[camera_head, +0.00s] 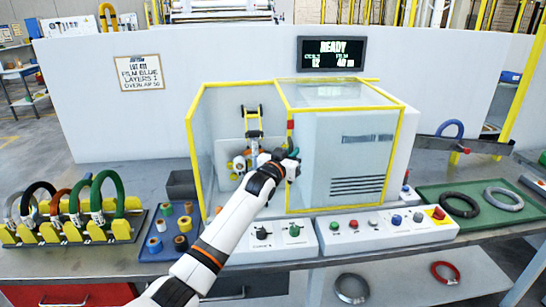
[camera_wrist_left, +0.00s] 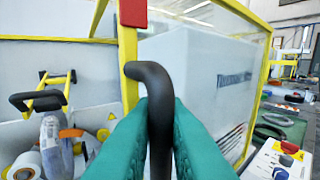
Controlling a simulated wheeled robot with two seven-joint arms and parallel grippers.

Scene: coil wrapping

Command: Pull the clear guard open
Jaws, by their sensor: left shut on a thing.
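The clear guard (camera_head: 240,84) is a see-through panel box with yellow edges around the wrapping machine. In the left wrist view, a yellow edge post (camera_wrist_left: 129,70) of it carries a red block and a black bent handle (camera_wrist_left: 150,76). My left gripper (camera_head: 284,163) is at this handle in the head view. In the left wrist view its green fingers (camera_wrist_left: 160,135) are closed on both sides of the handle. The handle's lower part is hidden between the fingers. The wrapping head (camera_head: 252,135) shows behind the guard's left part. My right gripper is not in view.
A rack of colored coils (camera_head: 75,225) and a blue tray of film rolls (camera_head: 172,236) stand left. Control boxes (camera_head: 370,228) line the bench front. A green tray (camera_head: 455,195) with grey coils lies right. A READY display (camera_head: 332,54) hangs behind.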

